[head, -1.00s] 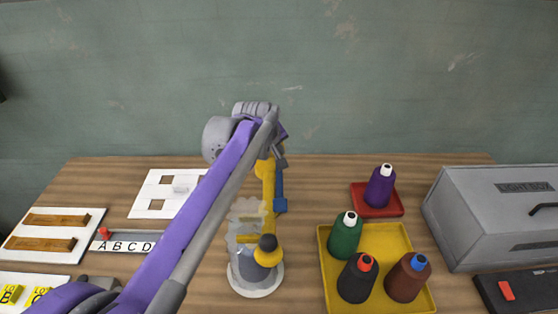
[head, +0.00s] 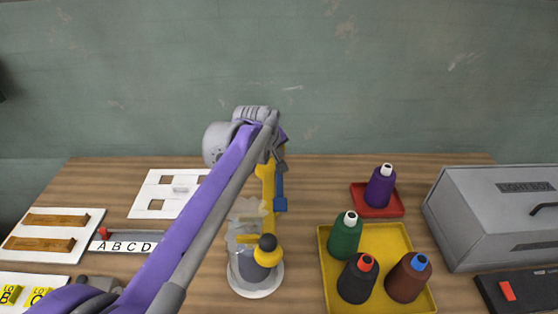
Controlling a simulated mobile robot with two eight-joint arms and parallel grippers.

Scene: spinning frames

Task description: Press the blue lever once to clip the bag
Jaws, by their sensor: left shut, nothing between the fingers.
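The blue lever (head: 280,190) is on the right side of a yellow upright clipping device (head: 268,190) in the middle of the table. A translucent grey bag (head: 243,240) stands at the device, on a round white base (head: 262,289). My left arm reaches over from the lower left, and its gripper (head: 279,164) points down at the top of the blue lever. Its fingers are small and partly hidden behind the wrist; they look shut and empty. I cannot tell whether they touch the lever. My right gripper is not in view.
A yellow tray (head: 387,240) holds green, black and brown thread cones to the right. A purple cone (head: 380,186) stands on a red tray (head: 400,205). A grey box (head: 495,215) is far right. White boards (head: 85,228) and an ABCD strip (head: 127,246) are left.

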